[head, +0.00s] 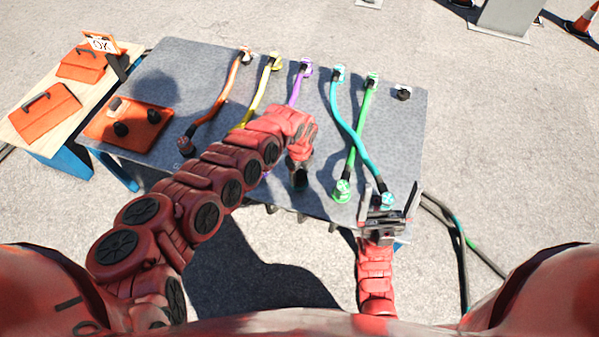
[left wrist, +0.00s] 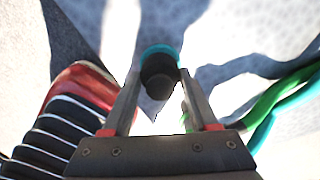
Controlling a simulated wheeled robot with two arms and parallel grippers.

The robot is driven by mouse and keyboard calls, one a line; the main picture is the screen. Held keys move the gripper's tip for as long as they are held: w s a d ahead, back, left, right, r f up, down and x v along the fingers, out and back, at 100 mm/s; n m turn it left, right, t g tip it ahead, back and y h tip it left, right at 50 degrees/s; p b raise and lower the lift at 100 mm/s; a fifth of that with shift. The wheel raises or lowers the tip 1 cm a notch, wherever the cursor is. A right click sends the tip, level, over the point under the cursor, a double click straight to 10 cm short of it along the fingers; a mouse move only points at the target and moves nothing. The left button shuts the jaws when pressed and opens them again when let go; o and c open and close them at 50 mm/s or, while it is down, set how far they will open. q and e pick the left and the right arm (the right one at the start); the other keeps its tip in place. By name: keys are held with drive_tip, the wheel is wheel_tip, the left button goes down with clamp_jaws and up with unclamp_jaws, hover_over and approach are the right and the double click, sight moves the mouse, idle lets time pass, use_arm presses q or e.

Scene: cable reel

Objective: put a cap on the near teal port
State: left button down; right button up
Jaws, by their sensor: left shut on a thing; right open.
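The near teal port (head: 387,199) is at the near end of the teal cable (head: 349,128), close to the table's front right edge. My right gripper (head: 391,189) is open, with its fingers on either side of that port in the head view; whether it touches it I cannot tell. My left gripper (head: 299,184) is over the table's front edge, left of the green connector. In the left wrist view its fingers (left wrist: 158,92) are shut on a dark round cap (left wrist: 159,76) with a teal band. The cap is apart from the port.
The green cable (head: 363,125) crosses the teal one; its near connector (head: 342,191) lies between my grippers. Orange (head: 220,98), yellow (head: 259,93) and purple (head: 298,88) cables lie left. An orange tray (head: 103,133) holds dark pieces. A black piece (head: 403,93) stands back right.

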use_arm(q)
drive_tip(key=shift+f, duration=0.25)
drive_tip(key=shift+c, duration=0.4)
unclamp_jaws()
wheel_tip(320, 180, up, 17)
drive_tip(key=p, duration=0.2)
drive_tip(key=shift+r+p, duration=0.2)
drive_tip(key=shift+p, duration=0.1)
